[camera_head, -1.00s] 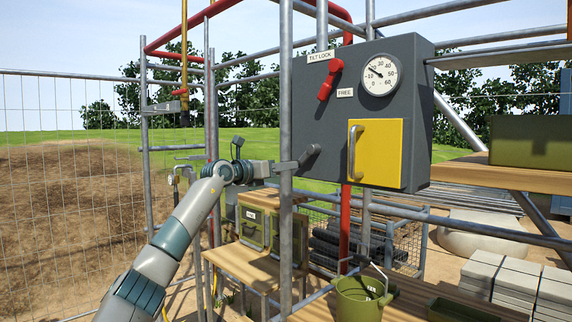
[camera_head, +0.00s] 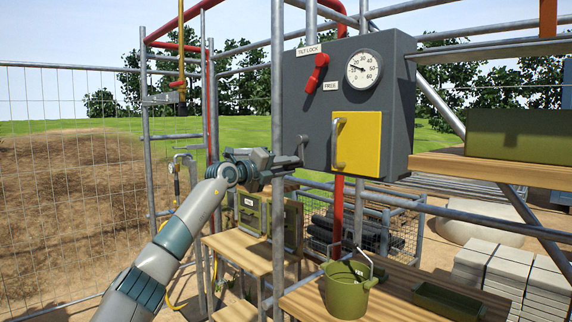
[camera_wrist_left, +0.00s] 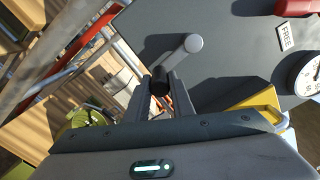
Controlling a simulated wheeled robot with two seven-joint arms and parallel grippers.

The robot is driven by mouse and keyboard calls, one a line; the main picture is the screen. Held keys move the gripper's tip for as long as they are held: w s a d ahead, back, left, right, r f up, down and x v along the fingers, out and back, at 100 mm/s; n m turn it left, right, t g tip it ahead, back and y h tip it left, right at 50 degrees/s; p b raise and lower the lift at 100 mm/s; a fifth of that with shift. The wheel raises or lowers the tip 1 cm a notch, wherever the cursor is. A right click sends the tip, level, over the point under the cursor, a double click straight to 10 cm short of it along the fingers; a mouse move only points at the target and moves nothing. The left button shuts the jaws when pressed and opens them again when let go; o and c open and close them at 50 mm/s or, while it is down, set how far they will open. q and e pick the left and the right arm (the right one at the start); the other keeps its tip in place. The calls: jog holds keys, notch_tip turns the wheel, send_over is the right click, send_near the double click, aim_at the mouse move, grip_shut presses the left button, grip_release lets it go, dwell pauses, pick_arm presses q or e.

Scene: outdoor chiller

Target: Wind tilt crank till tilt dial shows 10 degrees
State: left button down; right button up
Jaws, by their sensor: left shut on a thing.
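The tilt crank (camera_head: 302,142) is on the left of a grey control box's front face. My left gripper (camera_head: 293,162) is shut on its grip, below the hub. The left wrist view shows the pale crank arm (camera_wrist_left: 180,54) and the black grip (camera_wrist_left: 160,82) between my fingers (camera_wrist_left: 160,88). The tilt dial (camera_head: 364,68) is a white round gauge at the box's upper right. Its needle points left and slightly up, near the 10 mark; the exact reading is too small to tell. The dial is cut off in the wrist view (camera_wrist_left: 308,77). My right gripper is out of view.
A red tilt lock lever (camera_head: 318,72) sits above a FREE label (camera_head: 331,86). A yellow panel (camera_head: 358,143) with a handle is right of the crank. A scaffold pole (camera_head: 277,100) stands close to my left gripper. A green bucket (camera_head: 346,296) stands on a bench below.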

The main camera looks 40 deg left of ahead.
pick_arm(q)
jog(key=d+n, duration=0.2)
jog(key=shift+r+n, duration=0.1)
jog(key=shift+n, duration=0.3)
jog(key=d+r+n+p, duration=0.3)
jog(key=r+n, duration=0.8)
jog(key=n, duration=0.9)
jog(key=shift+s+d+r, duration=0.2)
jog(key=shift+s+d, duration=0.05)
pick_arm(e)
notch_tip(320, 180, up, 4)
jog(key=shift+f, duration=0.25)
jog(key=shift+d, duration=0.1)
